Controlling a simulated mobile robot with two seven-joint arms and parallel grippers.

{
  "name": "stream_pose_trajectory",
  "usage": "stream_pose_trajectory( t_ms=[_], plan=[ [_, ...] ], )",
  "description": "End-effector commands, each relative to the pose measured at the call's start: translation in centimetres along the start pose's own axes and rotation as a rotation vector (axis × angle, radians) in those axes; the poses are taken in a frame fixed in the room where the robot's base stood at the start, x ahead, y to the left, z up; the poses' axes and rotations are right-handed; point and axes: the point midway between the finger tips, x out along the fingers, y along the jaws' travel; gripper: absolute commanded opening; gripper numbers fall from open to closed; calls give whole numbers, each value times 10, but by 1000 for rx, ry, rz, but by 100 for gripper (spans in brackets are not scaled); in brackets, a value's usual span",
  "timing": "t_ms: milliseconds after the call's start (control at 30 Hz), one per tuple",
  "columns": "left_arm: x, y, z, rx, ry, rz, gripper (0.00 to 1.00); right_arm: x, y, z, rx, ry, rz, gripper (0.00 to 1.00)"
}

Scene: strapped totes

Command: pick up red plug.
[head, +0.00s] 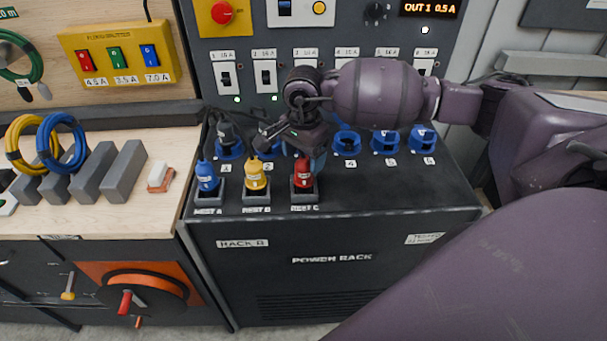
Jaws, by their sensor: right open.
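The red plug (303,177) stands upright in the black holder marked REST C, at the right end of a row of three on the power rack's top (400,190). My right gripper (287,143) is open and empty. In the head view it shows just above and behind the red plug, with its arm coming in from the right. It appears apart from the plug, but the depth gap is hard to judge. The gripper hides the socket behind the red plug and part of socket 2. My left gripper is not in view.
A yellow plug (255,177) and a blue plug (207,178) stand close to the left in REST B and REST A. Blue sockets (385,140) line the back, below a switch panel (265,75). The rack's front right top is clear.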

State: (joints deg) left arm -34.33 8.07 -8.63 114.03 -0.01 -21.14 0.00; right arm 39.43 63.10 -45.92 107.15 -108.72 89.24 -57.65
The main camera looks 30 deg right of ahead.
Motion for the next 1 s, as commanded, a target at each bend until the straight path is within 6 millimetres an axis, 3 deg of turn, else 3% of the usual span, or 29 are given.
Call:
stream_pose_trajectory(
  t_ms=[333,667,1000],
  plan=[
    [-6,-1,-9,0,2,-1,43,42,-4,-6,1,-2,1,73],
    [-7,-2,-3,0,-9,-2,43,50,-4,-6,1,-1,1,73],
    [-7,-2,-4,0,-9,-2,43,49,-4,-6,1,-1,0,24]
  ],
)
